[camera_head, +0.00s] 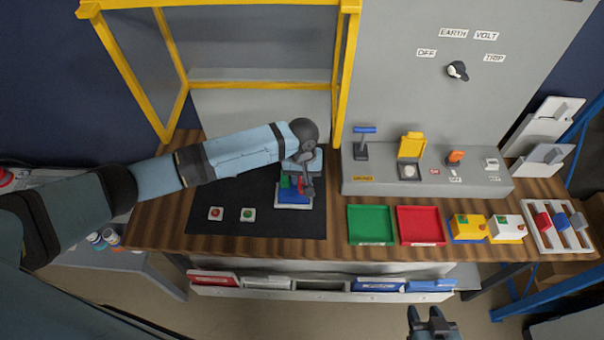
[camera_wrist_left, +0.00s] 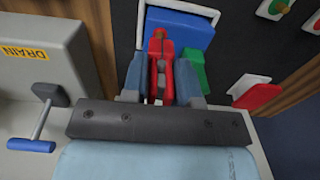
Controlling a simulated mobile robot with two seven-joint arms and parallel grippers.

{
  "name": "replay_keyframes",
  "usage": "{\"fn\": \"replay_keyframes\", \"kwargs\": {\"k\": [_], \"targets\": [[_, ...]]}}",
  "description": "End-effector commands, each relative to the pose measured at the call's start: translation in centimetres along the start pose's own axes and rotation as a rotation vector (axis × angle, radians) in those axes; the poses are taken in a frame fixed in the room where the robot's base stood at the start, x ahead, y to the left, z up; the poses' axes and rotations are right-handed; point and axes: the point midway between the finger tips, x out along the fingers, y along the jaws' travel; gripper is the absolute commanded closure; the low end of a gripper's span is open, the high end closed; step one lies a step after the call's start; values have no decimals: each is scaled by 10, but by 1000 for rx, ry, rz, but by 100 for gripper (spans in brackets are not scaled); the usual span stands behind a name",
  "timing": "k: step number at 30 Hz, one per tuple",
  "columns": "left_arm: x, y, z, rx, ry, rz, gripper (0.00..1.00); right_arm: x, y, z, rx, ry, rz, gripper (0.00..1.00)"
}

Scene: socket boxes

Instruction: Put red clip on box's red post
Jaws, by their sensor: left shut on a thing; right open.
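A blue box (camera_head: 293,198) stands on the black mat, with a green part (camera_head: 285,181) on its top. The box also shows in the left wrist view (camera_wrist_left: 183,28), beyond my left fingers. My left gripper (camera_head: 302,180) is over the box and shut on the red clip (camera_wrist_left: 160,72). The clip points toward the box, with a small copper-coloured tip at its far end. The green part shows beside it in the wrist view. I cannot make out the red post or whether the clip touches it. My right gripper (camera_head: 432,318) is open and empty, at the bottom, away from the table.
Two small plates with red and green buttons (camera_head: 232,214) lie on the black mat (camera_head: 262,225). Green (camera_head: 372,226) and red (camera_head: 421,226) trays are right of it. A grey console (camera_head: 425,185) with levers stands behind. A yellow frame (camera_head: 343,75) rises at the back.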

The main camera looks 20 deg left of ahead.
Motion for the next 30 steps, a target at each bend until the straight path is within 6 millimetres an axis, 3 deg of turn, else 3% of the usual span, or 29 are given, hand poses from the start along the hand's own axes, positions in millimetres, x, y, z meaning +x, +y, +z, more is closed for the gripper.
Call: {"fn": "replay_keyframes", "kwargs": {"k": [30], "targets": [[14,0,0,0,0,0,94,-3,-1,-5,0,1,-1,57]]}}
